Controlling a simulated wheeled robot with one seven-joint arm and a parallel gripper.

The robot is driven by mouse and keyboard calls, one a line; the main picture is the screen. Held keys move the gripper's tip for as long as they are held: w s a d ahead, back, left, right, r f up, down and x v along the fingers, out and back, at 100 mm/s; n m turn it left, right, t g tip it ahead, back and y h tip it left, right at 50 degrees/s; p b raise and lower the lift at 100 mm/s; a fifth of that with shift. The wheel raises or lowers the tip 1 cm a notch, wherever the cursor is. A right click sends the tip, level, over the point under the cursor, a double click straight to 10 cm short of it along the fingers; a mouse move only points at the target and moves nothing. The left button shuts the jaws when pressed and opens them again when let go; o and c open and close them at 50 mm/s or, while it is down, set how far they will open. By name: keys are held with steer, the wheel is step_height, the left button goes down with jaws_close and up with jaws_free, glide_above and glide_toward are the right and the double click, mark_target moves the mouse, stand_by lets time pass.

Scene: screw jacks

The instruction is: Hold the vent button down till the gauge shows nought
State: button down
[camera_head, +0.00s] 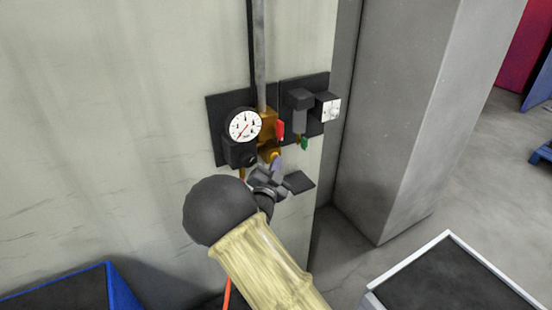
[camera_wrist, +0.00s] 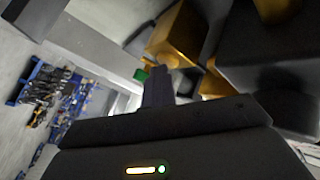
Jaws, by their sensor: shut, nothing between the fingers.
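A round white gauge (camera_head: 244,125) sits on a black housing on the wall panel. A red needle or mark seems to point to its lower left; the figures are too small to read. My gripper (camera_head: 276,163) is shut and empty, with its tips just below the brass block (camera_head: 267,130), right of the gauge housing. A small yellow round part shows at the tips; I cannot tell if it is the vent button or if they touch it. In the wrist view, my fingers (camera_wrist: 157,87) are together near the brass block (camera_wrist: 180,38); the button is not clearly seen there.
A red lever (camera_head: 280,129), a green tab (camera_head: 304,143) and a white-faced box (camera_head: 329,107) are close to the right. A grey pillar (camera_head: 395,110) stands beyond. A dark tray with a pale rim (camera_head: 448,236) is at lower right, and a blue-edged one (camera_head: 110,284) at lower left.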

steer(key=shift+s, duration=0.1)
stand_by(0.3)
steer(key=shift+s+d+b, duration=0.5)
steer(key=shift+s, duration=0.15)
steer(key=shift+s+d+b, duration=0.5)
steer(key=shift+s+d, duration=0.2)
steer(key=shift+s, duration=0.35)
steer(key=shift+s+d+b, duration=0.5)
steer(key=shift+s+d, duration=0.2)
steer(key=shift+s, duration=0.35)
